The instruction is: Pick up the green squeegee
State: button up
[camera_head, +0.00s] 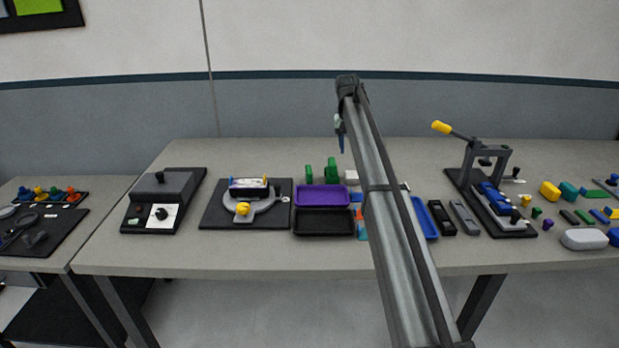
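Upright green pieces (331,171) stand on the table just behind the purple tray, in the middle of the head view. They are small, and I cannot tell whether one is the green squeegee. A flat green piece (606,186) lies at the far right edge, also too small to identify. My gripper (341,145) hangs at the far end of my arm, above the back of the table and near the upright green pieces in the picture. It is partly hidden by the arm, and its fingers are too small to read.
A purple tray (322,187) and a black tray (324,233) sit mid-table, with a blue tray (430,226) right of my arm. A lever press (487,196) stands further right, beside several small coloured parts. A round fixture (217,214) and a grey box (171,190) are left.

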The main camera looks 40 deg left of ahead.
jog(key=r+n+g, duration=0.2)
send_over(309, 169)
notch_tip(309, 169, down, 8)
jog(key=shift+w+d+f, duration=0.1)
jog(key=shift+d+f, duration=0.05)
jog(key=shift+f, duration=0.1)
jog(key=shift+a+f, duration=0.2)
jog(key=shift+f, duration=2.6)
grip_shut()
